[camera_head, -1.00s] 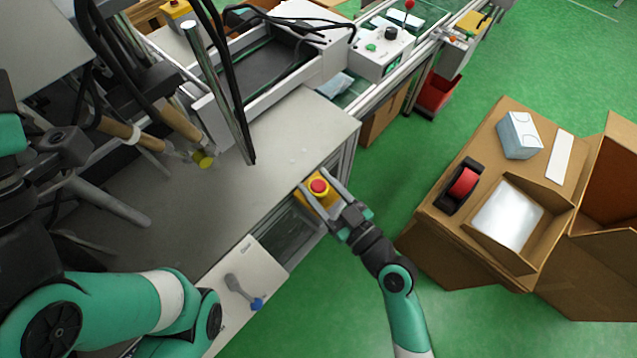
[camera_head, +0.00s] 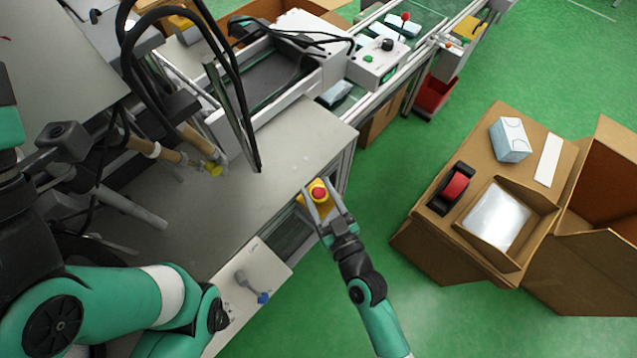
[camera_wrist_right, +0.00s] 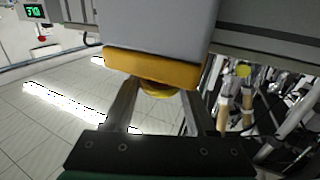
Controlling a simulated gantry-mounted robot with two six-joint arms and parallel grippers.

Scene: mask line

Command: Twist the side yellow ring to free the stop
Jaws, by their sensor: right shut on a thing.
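The stop is a red button (camera_head: 319,194) on a yellow housing (camera_head: 318,209) at the right side of the grey machine table. My right gripper (camera_head: 320,190) reaches it from below in the head view, one finger on each side of the button. In the right wrist view, the yellow housing (camera_wrist_right: 155,67) sits under a grey box, and the yellow ring (camera_wrist_right: 158,93) shows between the fingers of my right gripper (camera_wrist_right: 158,98), which is shut on it. The button's red face is hidden there. My left arm lies at the lower left; its gripper does not show.
A white panel with a blue-tipped lever (camera_head: 262,297) is left of my right arm. Cardboard boxes (camera_head: 430,240) with a tape dispenser (camera_head: 452,190) stand to the right. The grey tabletop (camera_head: 210,220) is mostly bare, with hoses and rods above it.

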